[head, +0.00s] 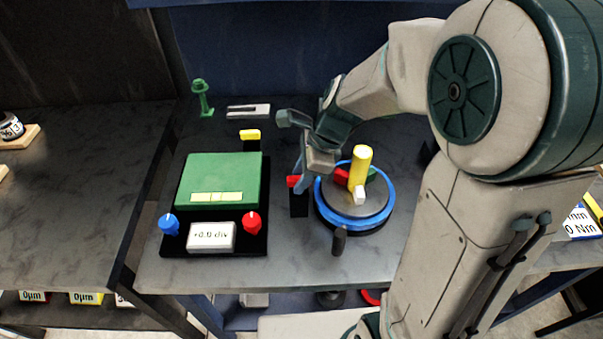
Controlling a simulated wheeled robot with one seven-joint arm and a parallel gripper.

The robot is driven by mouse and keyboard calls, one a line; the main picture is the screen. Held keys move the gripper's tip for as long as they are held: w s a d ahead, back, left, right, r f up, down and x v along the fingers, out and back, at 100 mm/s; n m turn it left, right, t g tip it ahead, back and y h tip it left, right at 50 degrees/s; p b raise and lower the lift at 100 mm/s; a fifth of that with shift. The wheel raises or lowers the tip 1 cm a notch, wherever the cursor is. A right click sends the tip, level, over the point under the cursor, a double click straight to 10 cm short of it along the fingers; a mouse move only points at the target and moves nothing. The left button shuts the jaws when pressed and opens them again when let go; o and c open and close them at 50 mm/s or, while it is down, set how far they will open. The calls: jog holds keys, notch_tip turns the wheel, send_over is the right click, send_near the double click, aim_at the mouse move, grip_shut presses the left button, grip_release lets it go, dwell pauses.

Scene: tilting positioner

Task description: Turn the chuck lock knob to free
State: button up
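The chuck is a round grey disc (345,208) with a blue ring (384,217) around it. A yellow cylinder (361,163) stands upright on it, among small red, green and white blocks. At its left edge is a dark post (299,205) with a red top (293,181). A dark upright peg (339,241) stands at its front. I cannot tell which part is the chuck lock knob. My gripper (304,180) is pointing down beside the red top, at the chuck's left. Its fingertips are small and partly overlap the post, so contact and opening are unclear.
A green-topped box (222,175) stands left, with a blue knob (169,224), a red knob (251,222) and a display (212,237) reading about +0.0 div. A green figure-like piece (202,98) stands behind. The front of the table (270,272) is clear. My arm covers the right side.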

grip_shut()
jog(key=shift+n, duration=0.3)
jog(key=n+g+p, duration=0.1)
jog(key=n, duration=0.2)
jog(key=shift+w+r+n+g, duration=0.1)
jog(key=shift+n+g, duration=0.3)
jog(key=n, duration=0.2)
jog(key=n+g+h+p, duration=0.1)
jog(key=n, duration=0.1)
jog(key=shift+w+a+n+g, duration=0.1)
jog(key=shift+w+n+g, duration=0.05)
jog(key=shift+n+g, duration=0.15)
jog(key=n, duration=0.2)
jog(key=n+h+p, duration=0.1)
jog(key=n, duration=0.1)
jog(key=shift+a+g+h, duration=0.1)
jog(key=shift+g+h, duration=0.2)
jog(key=shift+g, duration=0.1)
jog(key=shift+w+a+n+h+p, duration=0.1)
jog(key=shift+n+h+p, duration=0.25)
jog(key=shift+n, duration=0.9)
jog(key=shift+a+n+h+p, duration=0.1)
jog(key=shift+n+h, duration=0.35)
jog(key=shift+n, duration=0.8)
